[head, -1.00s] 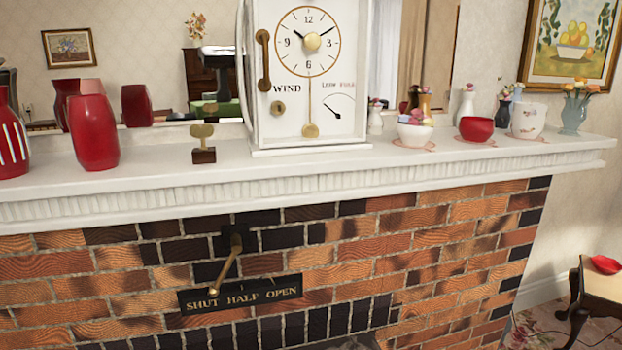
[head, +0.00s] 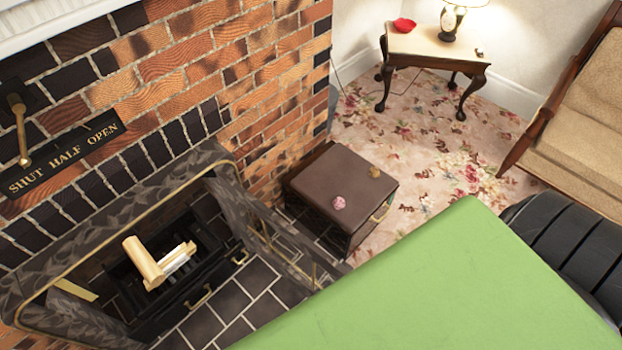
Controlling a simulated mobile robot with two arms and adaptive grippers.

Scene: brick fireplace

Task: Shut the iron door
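I cannot pick out an iron door with certainty. The fireplace opening at lower left has a dark marbled surround (head: 120,205) with brass trim. Inside it is a black iron grate (head: 205,292) with small brass handles, holding pale logs (head: 145,262). A dark panel with brass lines (head: 285,243) stands at the opening's right side; I cannot tell whether it is a door. A brass lever (head: 20,135) hangs above the plate reading SHUT HALF OPEN (head: 62,157), its tip by the word SHUT. Neither gripper is in view.
A brown-topped box (head: 335,172) with two small objects on it stands right of the hearth. A green flat surface (head: 450,285) fills the lower right, hiding the floor there. A side table (head: 440,45) and wooden armchair (head: 570,120) stand behind. Flowered carpet (head: 415,135) lies between.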

